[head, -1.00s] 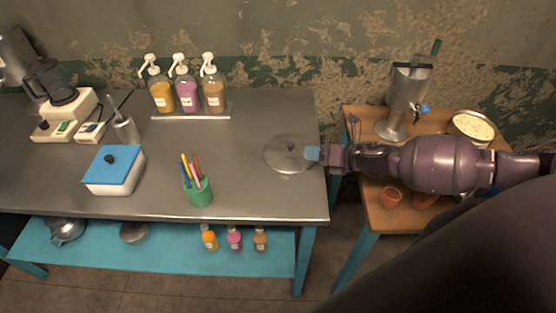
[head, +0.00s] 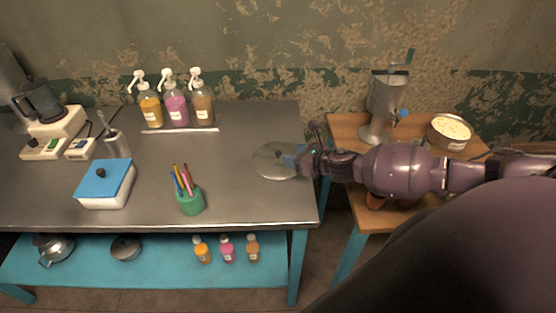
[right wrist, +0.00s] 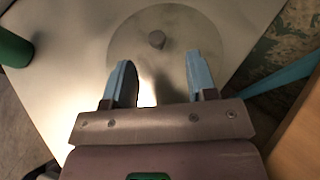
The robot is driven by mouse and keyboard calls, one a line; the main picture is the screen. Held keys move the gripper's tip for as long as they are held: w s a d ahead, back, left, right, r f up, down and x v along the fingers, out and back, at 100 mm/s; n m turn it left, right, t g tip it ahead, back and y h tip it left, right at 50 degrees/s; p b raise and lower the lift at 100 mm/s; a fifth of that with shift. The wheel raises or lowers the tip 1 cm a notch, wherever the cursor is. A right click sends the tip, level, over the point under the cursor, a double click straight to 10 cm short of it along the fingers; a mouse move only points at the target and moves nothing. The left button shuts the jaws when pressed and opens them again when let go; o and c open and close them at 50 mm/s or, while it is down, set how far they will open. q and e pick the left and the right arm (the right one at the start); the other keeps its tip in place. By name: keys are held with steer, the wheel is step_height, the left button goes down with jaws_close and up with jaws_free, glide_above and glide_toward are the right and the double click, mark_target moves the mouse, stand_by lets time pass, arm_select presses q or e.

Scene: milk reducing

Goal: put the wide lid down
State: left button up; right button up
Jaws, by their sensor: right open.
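The wide lid is a round, flat, grey metal disc with a small knob. It lies flat on the steel table near its right end in the head view (head: 268,165). In the right wrist view the lid (right wrist: 207,40) and its knob lie just beyond my fingertips. My right gripper (head: 292,158) comes in from the right, over the lid's right side. In the right wrist view the right gripper (right wrist: 160,72) has its two blue fingers spread apart with nothing between them. My left gripper is not in view.
The steel table (head: 235,195) is clear left of the lid, up to a green pen cup (head: 190,203). Three pump bottles (head: 175,108) stand at the back. A wooden table (head: 350,128) at right holds a metal dispenser (head: 386,103) and a filled round pot (head: 450,133).

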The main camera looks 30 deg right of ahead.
mark_target(278, 157)
steer(key=shift+a+x, duration=0.2)
steer(key=shift+x, duration=2.55)
steer(key=shift+s, duration=0.1)
steer(key=shift+c, duration=0.3)
jaws_close()
